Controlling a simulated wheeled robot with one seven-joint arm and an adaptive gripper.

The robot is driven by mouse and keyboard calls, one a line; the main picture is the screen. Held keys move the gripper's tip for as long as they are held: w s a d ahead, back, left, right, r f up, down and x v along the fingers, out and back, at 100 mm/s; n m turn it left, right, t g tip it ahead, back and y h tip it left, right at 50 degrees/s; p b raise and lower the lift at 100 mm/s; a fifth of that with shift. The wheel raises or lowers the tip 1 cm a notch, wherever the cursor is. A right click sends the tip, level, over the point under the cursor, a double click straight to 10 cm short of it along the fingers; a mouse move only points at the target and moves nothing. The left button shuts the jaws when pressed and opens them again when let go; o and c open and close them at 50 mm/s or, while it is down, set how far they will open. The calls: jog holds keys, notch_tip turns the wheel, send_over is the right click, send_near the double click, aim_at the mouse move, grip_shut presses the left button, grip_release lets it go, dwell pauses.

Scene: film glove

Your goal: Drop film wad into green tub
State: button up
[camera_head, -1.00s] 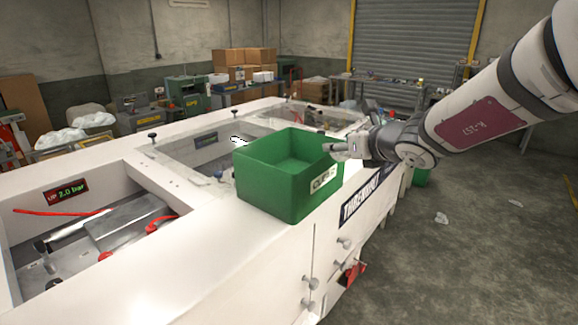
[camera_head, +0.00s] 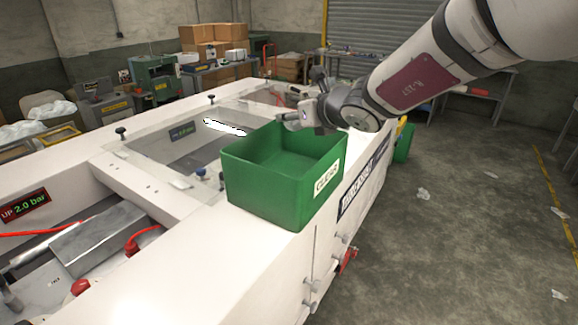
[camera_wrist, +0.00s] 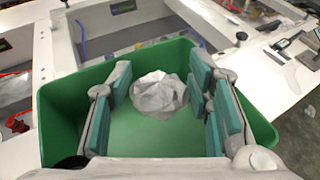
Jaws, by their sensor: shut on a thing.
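The green tub (camera_head: 268,190) stands on the white machine's top edge, open side up, with a white label on its front. My gripper (camera_head: 284,118) is at the tub's far right rim in the head view. In the wrist view my gripper (camera_wrist: 160,98) is shut on a pale, crumpled film wad (camera_wrist: 158,92) between its teal-padded fingers. The wad shows above the green tub's floor (camera_wrist: 150,138), inside the outline of its walls. The wad cannot be made out in the head view.
The white machine (camera_head: 262,262) has recessed bays with red hoses and a pressure display to the left. Small knobs stand on its top near the tub. Scraps of film (camera_head: 423,194) lie on the open grey floor at right.

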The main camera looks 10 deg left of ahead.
aim_at(300, 130)
jog(key=shift+f+b, duration=0.6)
jog(key=shift+f, duration=1.4)
jog(key=o, duration=0.9)
jog(key=v, duration=1.2)
